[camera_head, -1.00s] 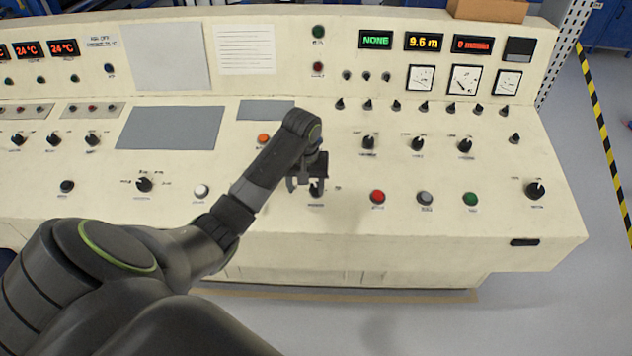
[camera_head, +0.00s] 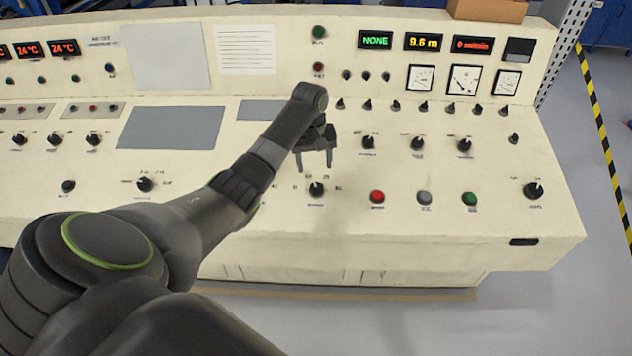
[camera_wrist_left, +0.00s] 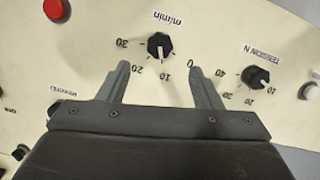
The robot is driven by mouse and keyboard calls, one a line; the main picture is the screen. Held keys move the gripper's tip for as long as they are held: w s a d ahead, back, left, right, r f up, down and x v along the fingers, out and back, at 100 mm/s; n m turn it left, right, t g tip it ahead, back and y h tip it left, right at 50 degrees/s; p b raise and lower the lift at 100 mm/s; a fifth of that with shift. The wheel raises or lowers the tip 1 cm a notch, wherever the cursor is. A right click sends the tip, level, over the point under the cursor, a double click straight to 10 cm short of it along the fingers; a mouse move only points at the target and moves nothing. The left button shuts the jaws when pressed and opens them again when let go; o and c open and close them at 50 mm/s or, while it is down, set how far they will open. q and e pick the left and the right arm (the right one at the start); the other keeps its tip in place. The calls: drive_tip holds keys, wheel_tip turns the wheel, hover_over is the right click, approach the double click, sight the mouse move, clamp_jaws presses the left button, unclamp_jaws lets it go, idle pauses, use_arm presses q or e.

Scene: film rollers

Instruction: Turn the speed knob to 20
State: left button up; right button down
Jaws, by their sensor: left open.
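The speed knob (camera_head: 316,189) is a black knob on the cream console, with scale numbers around it. In the left wrist view it shows upside down as the m/min knob (camera_wrist_left: 160,46). Its white pointer line aims between 10 and 20, seemingly nearer 10. My left gripper (camera_head: 315,168) is open and empty, with its fingertips apart from the knob and beyond it in the head view. In the left wrist view the open fingers (camera_wrist_left: 160,68) flank the scale numbers. My right gripper is not in view.
A red button (camera_head: 377,196), a grey button (camera_head: 425,198) and a green button (camera_head: 470,199) sit right of the knob. A tension knob (camera_wrist_left: 255,76) is near the finger in the wrist view. A red display (camera_head: 473,43) reads 0 m/min.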

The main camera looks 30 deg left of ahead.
sight(316, 187)
use_arm(q)
drive_tip(key=f, duration=0.8)
drive_tip(key=shift+w+d+f, duration=0.15)
drive_tip(key=shift+d+f, duration=0.05)
drive_tip(key=shift+f, duration=0.2)
drive_tip(key=c, duration=1)
